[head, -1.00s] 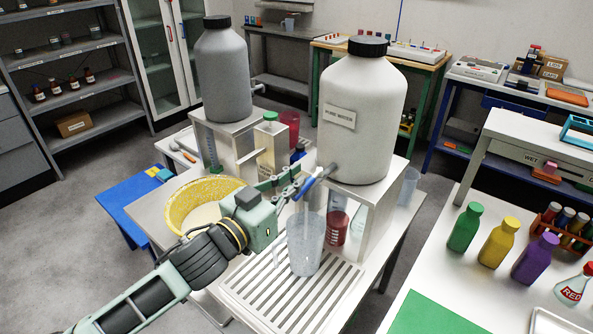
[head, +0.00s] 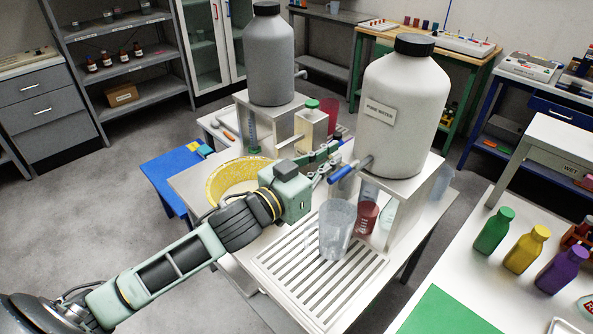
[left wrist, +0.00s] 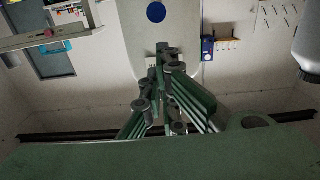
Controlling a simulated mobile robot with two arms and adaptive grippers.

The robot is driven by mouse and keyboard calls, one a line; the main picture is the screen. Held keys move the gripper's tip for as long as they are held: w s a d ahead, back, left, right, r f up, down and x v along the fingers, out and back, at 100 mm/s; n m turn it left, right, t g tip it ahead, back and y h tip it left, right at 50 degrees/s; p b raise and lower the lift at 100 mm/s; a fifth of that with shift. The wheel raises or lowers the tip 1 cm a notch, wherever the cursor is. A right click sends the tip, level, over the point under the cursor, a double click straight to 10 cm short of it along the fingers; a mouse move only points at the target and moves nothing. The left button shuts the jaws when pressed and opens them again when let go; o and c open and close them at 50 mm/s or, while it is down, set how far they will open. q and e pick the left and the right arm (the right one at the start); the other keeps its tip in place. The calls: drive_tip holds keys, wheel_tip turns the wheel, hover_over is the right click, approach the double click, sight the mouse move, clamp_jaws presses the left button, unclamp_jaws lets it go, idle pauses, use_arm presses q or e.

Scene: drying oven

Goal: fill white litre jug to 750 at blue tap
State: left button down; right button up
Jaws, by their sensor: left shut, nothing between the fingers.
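The whitish see-through litre jug (head: 336,228) stands upright on the slotted drip tray (head: 318,283), below the blue tap (head: 343,173) of the pale PURE WATER bottle (head: 402,103). Its fill level and scale cannot be read. No stream shows clearly between tap and jug. My left gripper (head: 328,162) is shut and empty, its fingertips close to the left of the blue tap handle; touching or apart, I cannot tell. In the left wrist view its shut fingers (left wrist: 163,62) point towards a pale surface with a blue round shape. My right gripper is not in view.
A red jug (head: 365,219) stands close behind the white jug, under the bottle stand. A yellow basin (head: 222,188) lies left of my gripper. A grey bottle (head: 269,60) stands behind. Green, yellow and purple bottles (head: 525,250) stand on the right bench.

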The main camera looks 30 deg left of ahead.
use_arm(q)
drive_tip(key=b+v, duration=0.3)
drive_tip(key=v, duration=0.7)
drive_tip(key=shift+r+b, duration=0.4)
drive_tip(key=shift+r, duration=0.05)
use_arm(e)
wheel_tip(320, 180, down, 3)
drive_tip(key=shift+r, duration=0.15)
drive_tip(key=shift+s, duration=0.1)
